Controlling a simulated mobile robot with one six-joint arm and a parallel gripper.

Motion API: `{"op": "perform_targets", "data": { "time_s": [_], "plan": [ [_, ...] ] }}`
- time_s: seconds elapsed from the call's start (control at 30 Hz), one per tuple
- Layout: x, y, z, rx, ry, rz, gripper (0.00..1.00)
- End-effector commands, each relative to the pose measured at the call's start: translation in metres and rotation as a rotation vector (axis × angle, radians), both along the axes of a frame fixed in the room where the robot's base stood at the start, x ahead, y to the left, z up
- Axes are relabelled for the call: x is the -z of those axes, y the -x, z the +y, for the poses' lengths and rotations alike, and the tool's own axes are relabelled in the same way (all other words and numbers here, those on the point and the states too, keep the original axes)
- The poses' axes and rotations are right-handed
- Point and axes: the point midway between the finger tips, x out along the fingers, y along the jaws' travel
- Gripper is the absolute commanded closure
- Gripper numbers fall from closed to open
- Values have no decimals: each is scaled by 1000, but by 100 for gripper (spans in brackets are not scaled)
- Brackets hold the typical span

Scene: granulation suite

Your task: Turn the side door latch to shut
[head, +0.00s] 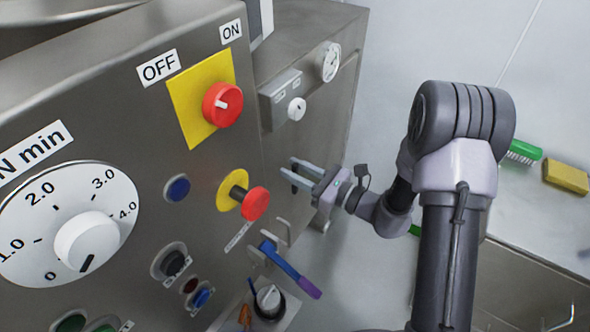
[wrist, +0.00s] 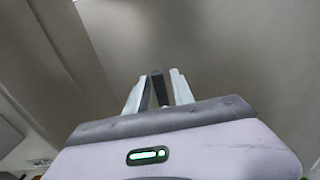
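My gripper (head: 293,175) reaches left to the steel side face of the machine, below the small grey box. Its two pale fingers are apart. In the wrist view, a dark narrow bar, apparently the latch handle (wrist: 160,88), stands between the fingertips of my gripper (wrist: 159,90). A narrow gap shows beside it, and I cannot tell whether either finger touches it. In the head view the fingers largely hide the latch, so its angle is unclear.
The front panel carries a red rotary switch (head: 222,104), a red push button (head: 256,203) and a large dial (head: 86,240). A blue lever with a purple grip (head: 290,270) sticks out below my gripper. A green brush (head: 524,152) and yellow sponge (head: 566,177) lie on the right counter.

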Motion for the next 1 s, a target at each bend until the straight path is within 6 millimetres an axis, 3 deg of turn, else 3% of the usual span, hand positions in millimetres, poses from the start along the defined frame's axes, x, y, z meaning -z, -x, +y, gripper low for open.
{"op": "perform_targets", "data": {
  "time_s": [0.03,0.13,0.57,1.0],
  "plan": [
    [0,0,0,0,0,0,83],
    [0,0,0,0,0,0,100],
    [-1,-1,-1,0,-28,42,100],
    [-1,-10,-8,1,-228,331,100]
  ]
}}
